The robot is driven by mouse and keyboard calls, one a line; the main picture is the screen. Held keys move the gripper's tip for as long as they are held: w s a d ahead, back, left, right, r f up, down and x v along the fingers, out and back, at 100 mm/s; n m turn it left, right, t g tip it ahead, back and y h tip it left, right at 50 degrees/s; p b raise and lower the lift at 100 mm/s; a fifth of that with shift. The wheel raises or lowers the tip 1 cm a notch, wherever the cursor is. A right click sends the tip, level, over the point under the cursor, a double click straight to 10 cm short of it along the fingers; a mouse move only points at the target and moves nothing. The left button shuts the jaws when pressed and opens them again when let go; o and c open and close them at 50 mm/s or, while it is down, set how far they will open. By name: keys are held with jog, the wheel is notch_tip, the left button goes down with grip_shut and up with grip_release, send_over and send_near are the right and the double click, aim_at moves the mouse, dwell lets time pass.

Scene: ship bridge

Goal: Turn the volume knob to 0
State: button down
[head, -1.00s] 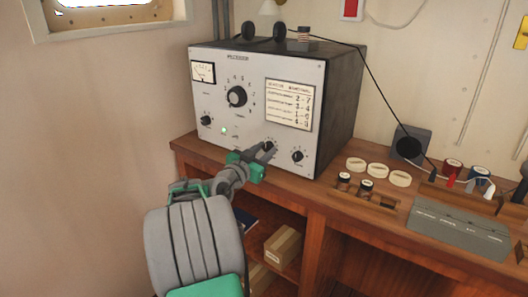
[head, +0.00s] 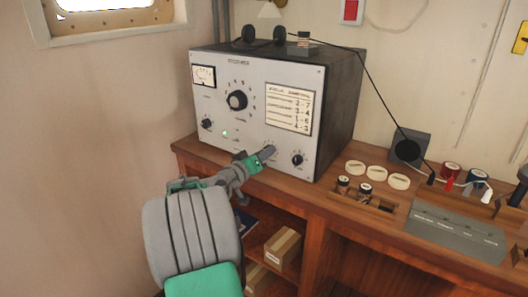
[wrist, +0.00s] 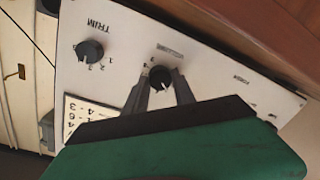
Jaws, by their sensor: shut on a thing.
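A grey radio set (head: 225,135) stands on a wooden desk. In the wrist view a small black knob (wrist: 160,76) on its front panel sits between the two fingers of my gripper (wrist: 162,88). The gripper is shut on this knob. The label beside the knob is too blurred to read, and I cannot tell exactly where the knob points. In the head view my gripper (head: 267,152) is at the lower front of the set and hides most of the knob.
A knob labelled TRIM (wrist: 90,50) is close beside the gripped knob. A large dial (head: 237,100) and another small knob (head: 207,123) are farther left on the panel. The wooden desk (head: 320,200) juts out below.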

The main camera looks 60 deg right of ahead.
jog(key=n+p, duration=0.2)
jog(key=n, duration=0.2)
jog(key=shift+w+r+p, duration=0.1)
jog(key=shift+r+p, duration=0.1)
jog(key=shift+p, duration=0.15)
jog(key=n+p, duration=0.2)
jog(key=n, duration=0.1)
jog(key=shift+n+g+y+p, duration=0.3)
jog(key=shift+n+g+p, duration=0.05)
jog(key=shift+n+g, duration=0.05)
jog(key=n+p, duration=0.3)
jog(key=n, duration=0.1)
jog(key=shift+w+g, duration=0.1)
jog(key=shift+g, duration=0.2)
jog(key=shift+f+n+p, duration=0.2)
jog(key=shift+n+p, duration=1.05)
jog(key=shift+n, duration=0.25)
jog(key=c, duration=1)
grip_release()
jog(key=shift+c, duration=0.2)
